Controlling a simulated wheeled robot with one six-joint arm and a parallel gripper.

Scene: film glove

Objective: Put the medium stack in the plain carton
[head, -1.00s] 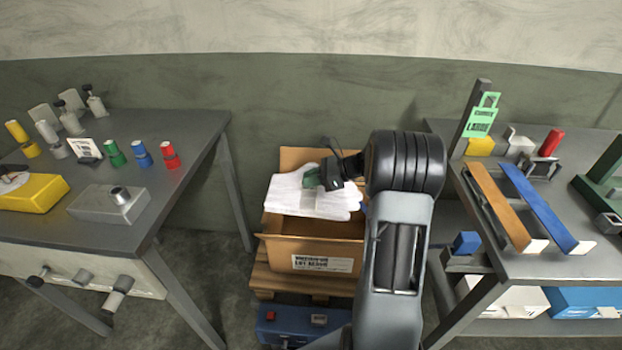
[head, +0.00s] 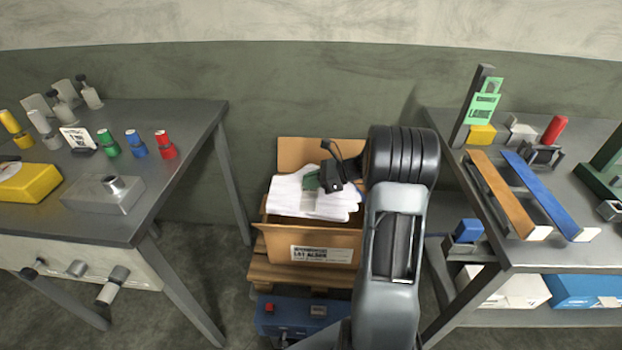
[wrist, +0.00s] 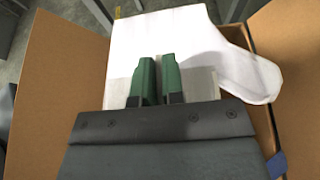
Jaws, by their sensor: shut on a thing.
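My gripper (head: 313,181) is shut on a stack of white gloves (head: 290,192), with its green fingers (wrist: 157,78) on a pale band around the stack. The stack (wrist: 178,40) lies roughly level across the mouth of an open brown carton (head: 312,240), which has a printed white label on its front. In the wrist view the carton walls (wrist: 62,75) stand on both sides of the stack. The gloves' finger or thumb end points right. The stack hides most of the carton's inside, so I cannot tell whether it touches the rim. No size mark shows on the stack.
The carton stands on a wooden pallet (head: 262,272) behind a blue box with a red button (head: 280,317). A grey table (head: 185,115) with coloured cylinders is at left. A bench with an orange ramp (head: 505,195) and a blue ramp (head: 548,195) is at right.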

